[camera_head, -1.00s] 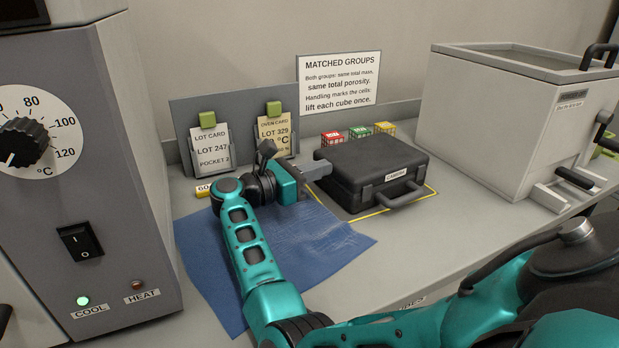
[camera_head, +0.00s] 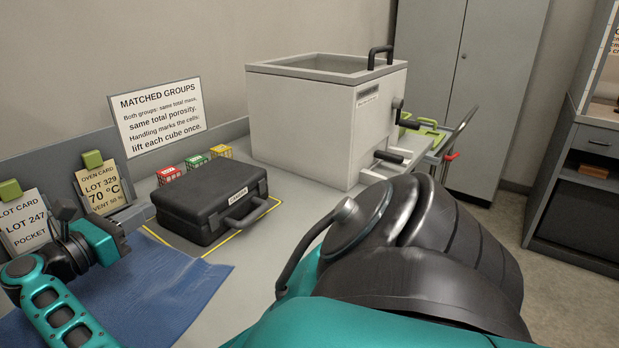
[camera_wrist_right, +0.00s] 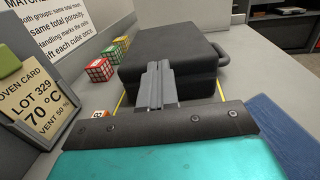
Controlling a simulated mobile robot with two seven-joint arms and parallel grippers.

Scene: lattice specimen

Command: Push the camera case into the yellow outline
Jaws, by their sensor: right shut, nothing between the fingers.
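The black camera case (camera_head: 215,205) lies flat on the bench, its handle at the front right. In the right wrist view, yellow lines show on both sides of the case (camera_wrist_right: 172,42), running back toward my gripper. My right gripper (camera_head: 140,214) is at the case's left side, shut and empty. Its fingers (camera_wrist_right: 157,72) point at the near side of the case; I cannot tell if they touch it. My left gripper is not in view.
Red, green and yellow small lattice cubes (camera_head: 195,162) stand close behind the case. A white tank (camera_head: 305,125) stands farther right. Card holders (camera_head: 100,185) and a blue cloth (camera_head: 165,285) are on the left. My own arm covers the bench front.

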